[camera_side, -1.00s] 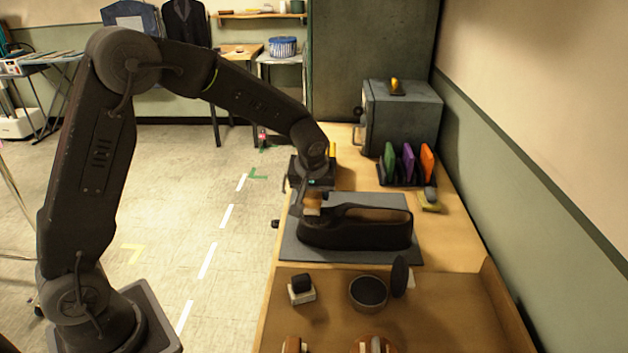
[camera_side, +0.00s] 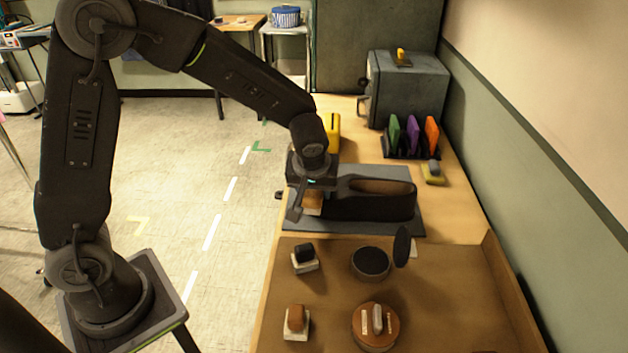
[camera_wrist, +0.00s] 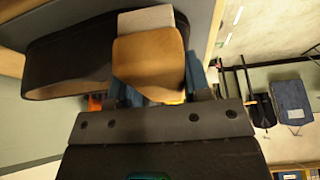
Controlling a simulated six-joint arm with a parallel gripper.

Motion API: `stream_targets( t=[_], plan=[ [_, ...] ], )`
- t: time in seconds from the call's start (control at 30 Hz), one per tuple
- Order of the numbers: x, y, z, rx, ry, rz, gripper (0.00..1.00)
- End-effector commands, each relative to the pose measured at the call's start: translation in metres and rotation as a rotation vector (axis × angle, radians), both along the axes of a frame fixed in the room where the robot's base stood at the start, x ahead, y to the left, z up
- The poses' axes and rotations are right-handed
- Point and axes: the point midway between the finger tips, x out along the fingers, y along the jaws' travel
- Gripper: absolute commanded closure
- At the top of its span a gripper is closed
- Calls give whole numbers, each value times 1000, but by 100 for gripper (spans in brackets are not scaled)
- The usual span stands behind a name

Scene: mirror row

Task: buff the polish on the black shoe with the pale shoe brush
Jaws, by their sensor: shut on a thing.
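The black shoe (camera_side: 372,206) lies on a grey mat (camera_side: 412,228), its toe end to the left and its opening to the right. My gripper (camera_side: 309,188) is shut on the pale shoe brush (camera_side: 312,204) at the toe end. In the wrist view the brush has a tan wooden back (camera_wrist: 148,60) and a pale bristle edge (camera_wrist: 146,20), held between the blue-padded fingers. The shoe (camera_wrist: 70,55) shows beside and behind it there. I cannot tell whether the bristles touch the shoe. The gripper hides part of the brush and mat.
Behind are a colored rack (camera_side: 412,140), a yellow sponge (camera_side: 432,173) and a grey box (camera_side: 408,90).

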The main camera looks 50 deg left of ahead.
Motion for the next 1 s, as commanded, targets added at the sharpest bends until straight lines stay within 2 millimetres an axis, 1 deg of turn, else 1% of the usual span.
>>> stream_targets(
  t=[0.03,0.07,0.2,0.93,1.0],
  plan=[
    [4,-5,-1,-1,0,-3,78],
    [6,-5,-1,-1,0,-1,78],
    [16,6,-1,-1,-1,2,78],
    [66,50,-1,-1,0,2,78],
    [70,43,-1,-1,1,-2,78]
  ],
)
